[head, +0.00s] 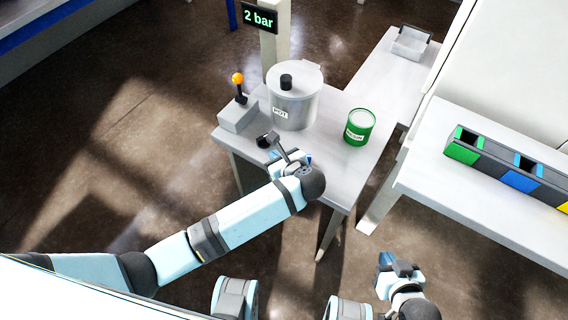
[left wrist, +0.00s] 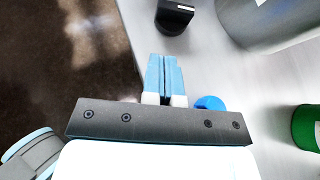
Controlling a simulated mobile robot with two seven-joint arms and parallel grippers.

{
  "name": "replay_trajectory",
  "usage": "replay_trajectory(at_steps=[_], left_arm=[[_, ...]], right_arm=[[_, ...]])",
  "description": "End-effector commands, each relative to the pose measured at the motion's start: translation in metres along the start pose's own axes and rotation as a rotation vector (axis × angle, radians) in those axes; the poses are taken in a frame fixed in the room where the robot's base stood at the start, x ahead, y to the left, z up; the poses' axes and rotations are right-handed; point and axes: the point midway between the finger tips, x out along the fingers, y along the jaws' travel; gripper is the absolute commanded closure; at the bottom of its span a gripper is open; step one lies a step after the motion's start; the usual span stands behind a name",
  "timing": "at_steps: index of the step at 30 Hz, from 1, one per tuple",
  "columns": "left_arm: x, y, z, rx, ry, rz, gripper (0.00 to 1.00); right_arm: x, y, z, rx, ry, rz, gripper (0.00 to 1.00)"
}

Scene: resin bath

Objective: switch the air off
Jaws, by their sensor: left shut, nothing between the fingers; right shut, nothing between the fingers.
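A grey box with an upright black lever and orange ball (head: 238,79) stands at the table's left corner. A black knob (head: 267,139) sits on the table in front of the pot; it also shows in the left wrist view (left wrist: 174,16), beyond my fingertips and apart from them. My left gripper (head: 275,154) is shut and empty, close to the knob on its near side; its closed fingers show in the left wrist view (left wrist: 164,62). My right gripper (head: 386,259) is shut and empty, low at the right, away from the table. A display (head: 259,18) reads 2 bar.
A grey lidded pot (head: 293,108) and a green tin (head: 360,127) stand on the small table. A blue round thing (left wrist: 208,103) is partly hidden beside my left gripper. A bench with coloured bins (head: 465,146) stands at the right.

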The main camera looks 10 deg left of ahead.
Motion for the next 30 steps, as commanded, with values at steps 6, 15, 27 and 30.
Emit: replay_trajectory(at_steps=[6,15,27,30], left_arm=[[0.038,0.000,0.009,-0.001,-0.001,0.000,1.00],[0.055,0.000,0.019,0.000,0.001,-0.001,1.00],[0.056,0.003,0.022,0.002,0.001,-0.003,1.00],[0.058,0.009,0.026,0.008,0.001,-0.010,1.00]], right_arm=[[0.001,-0.001,-0.002,-0.003,0.011,-0.001,1.00],[0.001,-0.004,-0.004,-0.001,0.017,-0.005,1.00],[0.000,-0.005,-0.002,0.003,0.008,-0.004,1.00],[-0.004,-0.004,-0.006,0.006,0.003,-0.003,1.00]])
